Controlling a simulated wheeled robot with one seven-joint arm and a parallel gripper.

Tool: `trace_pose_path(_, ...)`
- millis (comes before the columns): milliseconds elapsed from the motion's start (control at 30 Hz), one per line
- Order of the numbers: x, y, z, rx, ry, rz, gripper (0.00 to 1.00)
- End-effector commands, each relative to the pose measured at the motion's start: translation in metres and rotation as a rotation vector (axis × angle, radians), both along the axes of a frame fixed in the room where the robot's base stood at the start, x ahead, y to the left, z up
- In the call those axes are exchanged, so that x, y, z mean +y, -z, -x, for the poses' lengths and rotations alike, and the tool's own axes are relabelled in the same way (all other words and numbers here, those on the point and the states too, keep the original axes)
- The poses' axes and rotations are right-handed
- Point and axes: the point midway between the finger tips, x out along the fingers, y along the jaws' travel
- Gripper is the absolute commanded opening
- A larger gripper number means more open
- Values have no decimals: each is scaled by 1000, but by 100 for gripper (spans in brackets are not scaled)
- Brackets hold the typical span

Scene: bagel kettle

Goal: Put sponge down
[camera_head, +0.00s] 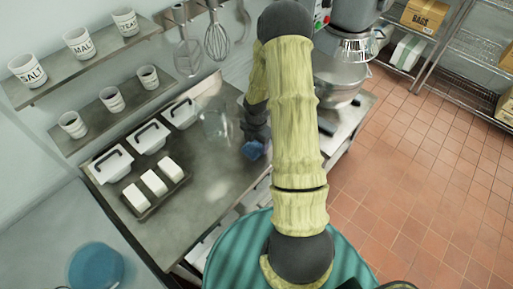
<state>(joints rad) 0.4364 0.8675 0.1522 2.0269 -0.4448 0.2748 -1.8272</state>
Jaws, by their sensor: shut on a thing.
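A blue sponge (252,150) shows just left of my arm, over the right part of the metal counter (205,182). My gripper (254,138) is dark and small in this view, and is shut on the sponge. My arm hides part of the gripper and of the counter behind it. I cannot tell whether the sponge touches the counter top or is held a little above it.
A dark tray with white blocks (154,182) and white lidded containers (150,138) stand on the counter's left. A clear container (214,124) is near the back. A mixer bowl (338,80) stands right. Mugs (80,43) fill wall shelves. The counter's front middle is clear.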

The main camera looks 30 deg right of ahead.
Motion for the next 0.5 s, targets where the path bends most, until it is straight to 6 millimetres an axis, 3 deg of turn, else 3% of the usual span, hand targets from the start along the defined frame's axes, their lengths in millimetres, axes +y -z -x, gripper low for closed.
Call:
trace_pose_path(200,1,28,1,4,-1,-1,13)
trace_pose_path(500,0,33,0,1,0,0,13)
